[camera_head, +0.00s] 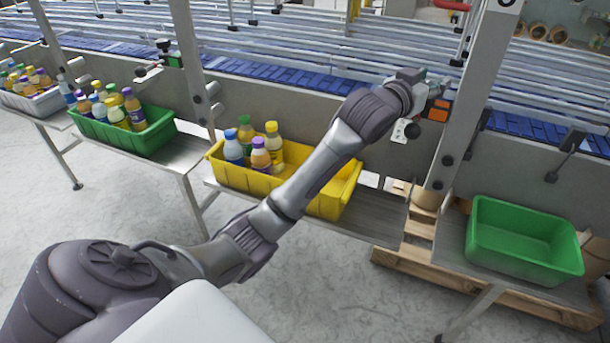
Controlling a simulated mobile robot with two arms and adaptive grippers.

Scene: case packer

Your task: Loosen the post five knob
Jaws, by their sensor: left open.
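A grey metal post (472,95) stands right of centre, with a partly cut-off label at its top that I cannot read. Two dark round fixings (447,160) are on its lower part. A black round knob (412,131) sits just left of the post, below an orange-fronted box (438,110). I cannot tell which of these is the post five knob. My left arm reaches across from the lower left. My left gripper (432,88) is open beside the post, above the black knob; my wrist partly hides its fingers. My right gripper is not in view.
A yellow bin (235,177) with several bottles stands under my forearm. A green bin (150,138) with bottles is at left; an empty green bin (525,240) is at right. A blue conveyor (265,72) runs behind.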

